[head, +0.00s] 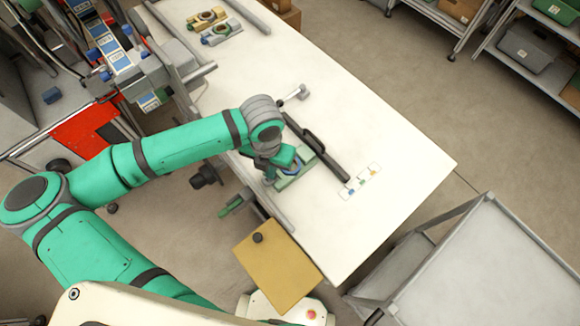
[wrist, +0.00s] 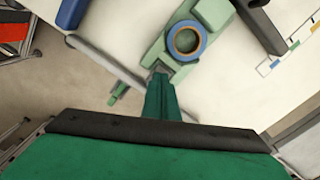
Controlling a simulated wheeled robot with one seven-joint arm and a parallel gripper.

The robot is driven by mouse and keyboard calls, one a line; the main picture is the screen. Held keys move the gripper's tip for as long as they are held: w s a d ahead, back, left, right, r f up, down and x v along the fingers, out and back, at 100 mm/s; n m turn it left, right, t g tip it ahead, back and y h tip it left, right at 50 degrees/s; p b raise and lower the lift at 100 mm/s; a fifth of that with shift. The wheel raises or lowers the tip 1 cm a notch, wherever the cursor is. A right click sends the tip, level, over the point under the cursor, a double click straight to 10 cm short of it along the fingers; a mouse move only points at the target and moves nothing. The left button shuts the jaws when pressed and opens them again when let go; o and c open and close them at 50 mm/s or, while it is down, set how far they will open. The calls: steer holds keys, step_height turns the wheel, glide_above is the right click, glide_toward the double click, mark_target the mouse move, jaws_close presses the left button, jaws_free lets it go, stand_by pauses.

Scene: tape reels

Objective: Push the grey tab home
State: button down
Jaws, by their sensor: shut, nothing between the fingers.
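A pale green fixture (wrist: 181,67) lies on the white table (head: 395,160), with a round blue and orange ring (wrist: 187,40) in it. In the head view the fixture (head: 304,171) shows partly behind my arm. My gripper (wrist: 160,76) is shut, its tips at the near end of the fixture in the wrist view. In the head view my gripper (head: 271,176) is over the table's near edge side. Something small and grey shows at the tips. I cannot tell whether it is the grey tab or the fingertips, nor whether they touch the fixture.
A long dark bar (head: 325,150) lies beside the fixture. A card with coloured marks (head: 360,181) is on the table to its right. A grey rail (wrist: 103,62) runs along the table edge.

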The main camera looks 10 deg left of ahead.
steer(key=shift+f, duration=0.35)
stand_by(0.4)
step_height(320, 180, up, 7)
stand_by(0.8)
stand_by(0.5)
